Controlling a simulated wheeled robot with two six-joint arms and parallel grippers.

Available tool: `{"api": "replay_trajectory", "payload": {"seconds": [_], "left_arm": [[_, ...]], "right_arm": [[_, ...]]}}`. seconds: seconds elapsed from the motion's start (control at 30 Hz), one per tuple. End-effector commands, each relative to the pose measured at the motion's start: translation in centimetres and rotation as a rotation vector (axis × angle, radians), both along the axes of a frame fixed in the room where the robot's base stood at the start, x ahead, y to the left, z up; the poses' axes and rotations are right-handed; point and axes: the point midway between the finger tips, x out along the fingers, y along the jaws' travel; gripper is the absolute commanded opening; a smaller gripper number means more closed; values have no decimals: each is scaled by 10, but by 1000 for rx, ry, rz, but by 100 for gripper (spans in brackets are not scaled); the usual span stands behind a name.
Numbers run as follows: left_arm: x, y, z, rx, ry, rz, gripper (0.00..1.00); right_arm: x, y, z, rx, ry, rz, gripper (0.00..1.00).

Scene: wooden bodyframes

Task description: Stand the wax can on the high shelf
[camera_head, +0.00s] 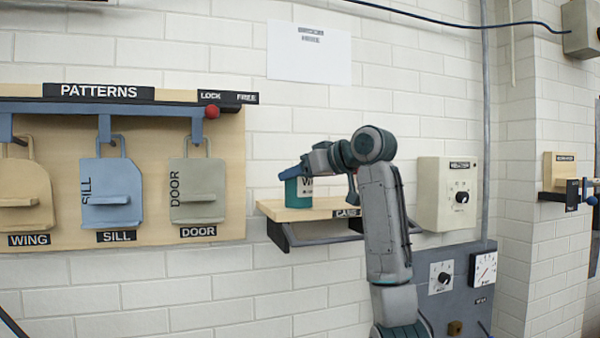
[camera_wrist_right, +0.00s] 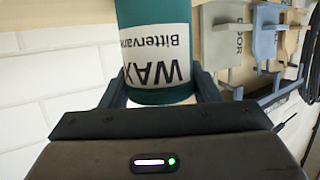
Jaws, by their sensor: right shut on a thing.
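The teal wax can (camera_head: 298,194) with a white label stands upright at the wooden high shelf (camera_head: 287,213), over its left half. From here I cannot tell whether its base touches the board. My right gripper (camera_head: 302,174) reaches in from the right and is shut around the can. In the right wrist view the can (camera_wrist_right: 157,45) sits between the two fingers (camera_wrist_right: 160,88), its WAX label upside down in the picture. Part of the can is hidden behind the gripper in the head view. My left gripper is not in view.
A pattern board (camera_head: 222,180) with wing, sill and door patterns hangs left of the shelf. A cream control box (camera_head: 447,195) is on the wall to the right, above a grey panel (camera_head: 455,262) with dials. The shelf's left end is bare.

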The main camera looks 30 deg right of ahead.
Motion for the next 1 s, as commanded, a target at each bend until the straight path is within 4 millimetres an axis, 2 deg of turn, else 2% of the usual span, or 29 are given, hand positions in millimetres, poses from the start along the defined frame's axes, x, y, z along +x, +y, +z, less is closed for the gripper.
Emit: {"api": "replay_trajectory", "payload": {"seconds": [0.17,0.2,0.27,0.3,0.63,0.67,0.77,1.0], "left_arm": [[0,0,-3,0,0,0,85],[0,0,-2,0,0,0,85],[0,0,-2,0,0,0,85],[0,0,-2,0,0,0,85],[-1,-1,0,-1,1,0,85],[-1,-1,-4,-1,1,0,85],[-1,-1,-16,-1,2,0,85],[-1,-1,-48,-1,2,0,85]], "right_arm": [[0,0,-4,0,-1,0,24],[0,0,-3,0,0,0,64],[0,0,-3,0,0,0,76],[0,0,-3,0,0,0,78],[0,0,2,0,-1,0,78],[-3,-1,0,0,-1,-1,78],[-16,-5,2,0,-3,-2,78],[-64,-19,16,1,-5,-2,78]]}}
